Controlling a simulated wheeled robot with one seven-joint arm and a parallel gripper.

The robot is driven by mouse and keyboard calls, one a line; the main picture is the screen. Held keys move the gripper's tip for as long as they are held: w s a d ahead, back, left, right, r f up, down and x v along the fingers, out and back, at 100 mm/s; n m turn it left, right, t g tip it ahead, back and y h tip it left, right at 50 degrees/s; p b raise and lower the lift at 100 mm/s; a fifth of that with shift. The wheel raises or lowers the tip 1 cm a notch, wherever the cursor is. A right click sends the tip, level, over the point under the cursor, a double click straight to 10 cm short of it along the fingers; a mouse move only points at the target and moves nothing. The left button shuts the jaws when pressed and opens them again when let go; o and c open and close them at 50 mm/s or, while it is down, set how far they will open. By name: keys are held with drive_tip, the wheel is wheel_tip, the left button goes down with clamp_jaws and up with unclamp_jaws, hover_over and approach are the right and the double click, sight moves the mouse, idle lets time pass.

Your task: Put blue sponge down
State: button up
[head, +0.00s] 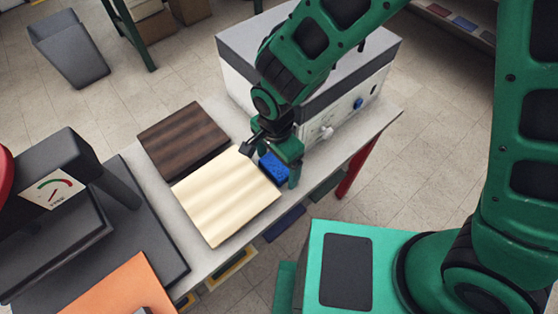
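The blue sponge (273,167) is under my gripper (277,170), at the right edge of the pale wooden board. My gripper points down over the table, with a green finger against the sponge's right side. The other finger is largely hidden, but the gripper looks shut on the sponge. The sponge is at or just above the table top (222,120); I cannot tell whether its underside touches.
A pale board (225,205) and a dark brown board (182,138) lie left of the gripper. A black scale (70,200) is at the left. The table's front edge is close.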

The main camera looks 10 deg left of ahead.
sight(277, 164)
drive_tip(key=shift+r, duration=0.1)
wheel_tip(277, 164, up, 12)
idle(0.5)
idle(0.5)
